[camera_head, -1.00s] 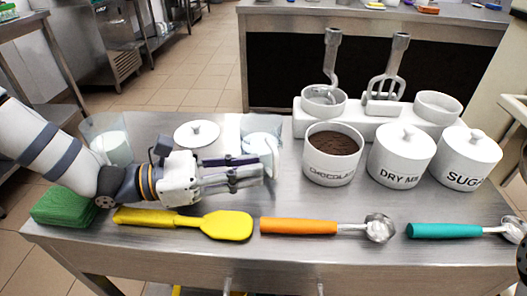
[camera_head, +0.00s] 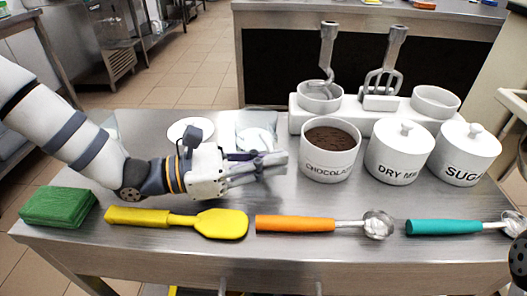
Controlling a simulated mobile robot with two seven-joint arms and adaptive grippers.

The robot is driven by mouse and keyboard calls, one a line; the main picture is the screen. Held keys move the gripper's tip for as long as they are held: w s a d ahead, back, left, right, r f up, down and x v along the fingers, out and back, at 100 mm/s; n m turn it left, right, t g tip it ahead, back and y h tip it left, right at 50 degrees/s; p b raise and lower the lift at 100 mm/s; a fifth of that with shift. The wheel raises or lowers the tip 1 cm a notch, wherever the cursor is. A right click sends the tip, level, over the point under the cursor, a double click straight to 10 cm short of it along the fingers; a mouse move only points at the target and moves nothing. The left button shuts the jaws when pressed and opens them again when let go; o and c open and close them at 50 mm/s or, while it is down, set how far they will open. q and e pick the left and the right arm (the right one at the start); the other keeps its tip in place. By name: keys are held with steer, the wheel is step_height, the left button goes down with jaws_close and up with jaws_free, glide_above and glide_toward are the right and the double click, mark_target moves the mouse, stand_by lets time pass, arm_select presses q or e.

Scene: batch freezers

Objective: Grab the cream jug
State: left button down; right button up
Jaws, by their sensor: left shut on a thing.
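The cream jug (camera_head: 256,119) appears to be the clear container with white contents behind my left gripper, left of the chocolate jar; no label shows on it. My left gripper (camera_head: 272,164) reaches in from the left, its fingers shut on the jug at its near side. The fingers and palm hide the jug's lower front, so the exact contact cannot be seen. The jug looks upright.
Behind my left forearm, another clear container (camera_head: 109,124) is mostly hidden. A white lid (camera_head: 190,128) lies nearby. A chocolate jar (camera_head: 330,166) and two lidded jars stand right. A green sponge (camera_head: 58,206), yellow spatula (camera_head: 220,224), and orange (camera_head: 295,223) and teal (camera_head: 440,227) scoops line the front.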

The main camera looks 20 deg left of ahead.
mark_target(272, 151)
arm_select(q)
steer(key=shift+r, duration=0.15)
steer(key=shift+r, duration=0.25)
step_height(272, 151, up, 3)
steer(key=shift+s+d+r+p, duration=0.1)
steer(key=shift+p, duration=0.4)
steer(key=s+d+r+p, duration=0.4)
steer(key=s+d+r, duration=0.5)
steer(key=d, duration=0.1)
arm_select(e)
steer(key=w+r+t, duration=0.2)
steer(key=w+r, duration=0.4)
steer(key=shift+r, duration=0.15)
